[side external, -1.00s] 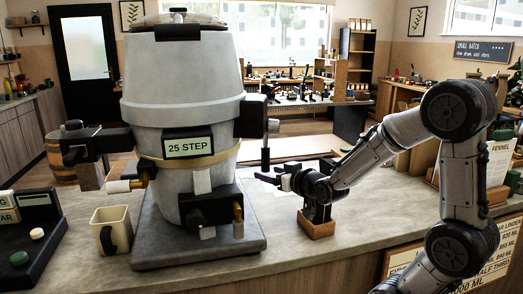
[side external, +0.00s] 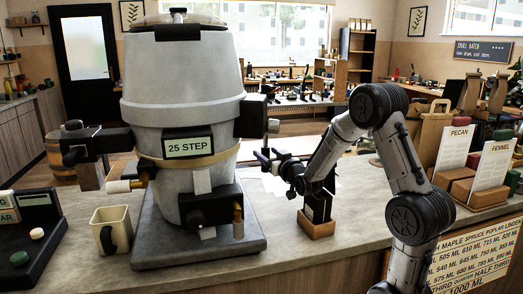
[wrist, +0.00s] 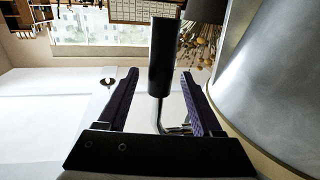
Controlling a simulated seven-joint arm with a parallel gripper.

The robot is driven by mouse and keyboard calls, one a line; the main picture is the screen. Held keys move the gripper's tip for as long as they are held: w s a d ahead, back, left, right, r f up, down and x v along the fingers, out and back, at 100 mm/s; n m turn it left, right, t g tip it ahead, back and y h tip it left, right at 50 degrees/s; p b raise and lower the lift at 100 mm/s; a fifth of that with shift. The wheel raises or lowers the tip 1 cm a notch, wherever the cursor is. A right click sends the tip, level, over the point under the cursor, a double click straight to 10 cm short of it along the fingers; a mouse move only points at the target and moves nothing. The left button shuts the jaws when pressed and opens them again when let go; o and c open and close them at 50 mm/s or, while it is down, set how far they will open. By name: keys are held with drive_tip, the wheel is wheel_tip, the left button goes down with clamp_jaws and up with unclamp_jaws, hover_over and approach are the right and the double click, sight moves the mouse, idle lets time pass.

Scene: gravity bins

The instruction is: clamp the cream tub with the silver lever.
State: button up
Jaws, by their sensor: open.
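A large pale grey drum (side external: 190,95) with a tan band stands on a dark base. A small cream square cup (side external: 103,231) with a dark handle stands at its front left; I cannot tell which of these is the cream tub. My gripper (side external: 265,157) is open at the drum's right side, just below a grey-tipped fitting (side external: 273,126). In the wrist view, a dark cylindrical handle on a thin silver rod (wrist: 163,60) stands between my open fingers (wrist: 160,85), apart from both. The drum's curved wall (wrist: 275,70) is close on the right.
Black fittings and a white-ended handle (side external: 120,186) stick out from the drum's left. A brass-ended fitting (side external: 238,212) is low at the front. A dark post on a wooden block (side external: 316,222) stands below my wrist. Card holders (side external: 455,150) are at the right.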

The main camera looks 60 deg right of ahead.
drive_tip(key=x, duration=0.4)
drive_tip(key=shift+w+d, duration=0.15)
drive_tip(key=shift+w, duration=0.05)
clamp_jaws()
idle(1.3)
